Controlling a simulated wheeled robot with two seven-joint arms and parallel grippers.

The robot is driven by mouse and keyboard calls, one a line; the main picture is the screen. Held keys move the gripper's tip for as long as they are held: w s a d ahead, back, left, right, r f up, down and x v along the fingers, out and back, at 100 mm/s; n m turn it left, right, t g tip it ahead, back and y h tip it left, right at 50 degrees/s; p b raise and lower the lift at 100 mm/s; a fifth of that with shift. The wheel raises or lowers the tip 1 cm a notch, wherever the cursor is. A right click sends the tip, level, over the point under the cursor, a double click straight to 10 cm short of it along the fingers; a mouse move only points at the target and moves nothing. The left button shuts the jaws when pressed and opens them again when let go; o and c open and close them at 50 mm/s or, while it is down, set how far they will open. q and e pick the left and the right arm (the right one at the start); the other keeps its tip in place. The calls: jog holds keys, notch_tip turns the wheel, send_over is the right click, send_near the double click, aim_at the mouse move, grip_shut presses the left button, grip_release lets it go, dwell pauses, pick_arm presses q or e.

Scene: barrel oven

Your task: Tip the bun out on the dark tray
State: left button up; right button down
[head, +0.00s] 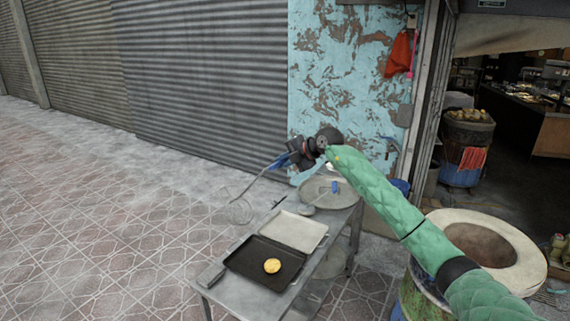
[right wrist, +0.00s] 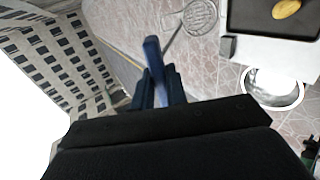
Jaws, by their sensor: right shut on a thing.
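The golden bun (head: 272,266) lies on the dark tray (head: 245,264), toward its right side, at the near end of the metal table. Bun and tray also show at the top right of the right wrist view, the bun (right wrist: 286,9) on the tray (right wrist: 240,16). My right gripper (head: 287,160) is shut on the blue handle of a wire skimmer (head: 240,211). The skimmer's round wire head hangs left of the table and looks empty. It also shows in the right wrist view (right wrist: 200,17). My left gripper is out of view.
A pale tray (head: 296,230) lies beside the dark one. A round pan (head: 328,191) stands at the table's far end. A small grey block (head: 211,274) is at the near left corner. The barrel oven (head: 440,218) stands at right. Open pavement lies left.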

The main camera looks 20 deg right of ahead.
jog(key=shift+r, duration=0.1)
jog(key=w+a+r+g+h, duration=0.2)
jog(key=w+a+r+g, duration=0.1)
jog(key=w+a, duration=0.4)
jog(key=shift+w+a+r+h, duration=0.3)
jog(key=shift+w+r, duration=0.6)
jog(key=shift+w, duration=0.3)
dwell(0.7)
jog(key=w+a+g+h, duration=0.2)
jog(key=w+a+g, duration=0.1)
jog(key=w+a, duration=0.5)
jog(key=shift+w+r, duration=0.35)
jog(key=shift+w, duration=0.6)
dwell(1.0)
jog(key=shift+h, duration=0.3)
